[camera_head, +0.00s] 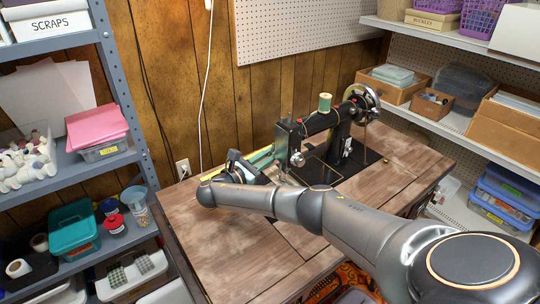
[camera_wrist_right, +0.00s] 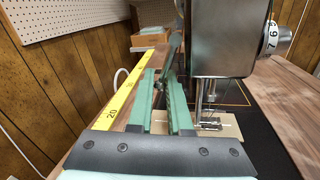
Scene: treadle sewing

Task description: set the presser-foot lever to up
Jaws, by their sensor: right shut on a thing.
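The black sewing machine (camera_head: 318,125) stands on the wooden table, with a green thread spool (camera_head: 324,102) on top. In the right wrist view its metal head (camera_wrist_right: 222,40) hangs over the needle plate (camera_wrist_right: 225,130). The presser-foot lever (camera_wrist_right: 171,52) is a thin dark grey bar behind the head. My right gripper (camera_head: 266,154) is at the left end of the machine. In the wrist view its green fingers (camera_wrist_right: 163,80) are shut on the lever. The presser foot (camera_wrist_right: 208,122) is low by the plate; whether it touches is unclear. My left gripper is out of view.
The wooden table (camera_head: 225,235) is mostly bare in front of the machine. A yellow measuring tape (camera_wrist_right: 122,95) runs along its edge. A blue-grey shelf (camera_head: 125,90) stands left, and white shelves with boxes (camera_head: 432,103) stand right.

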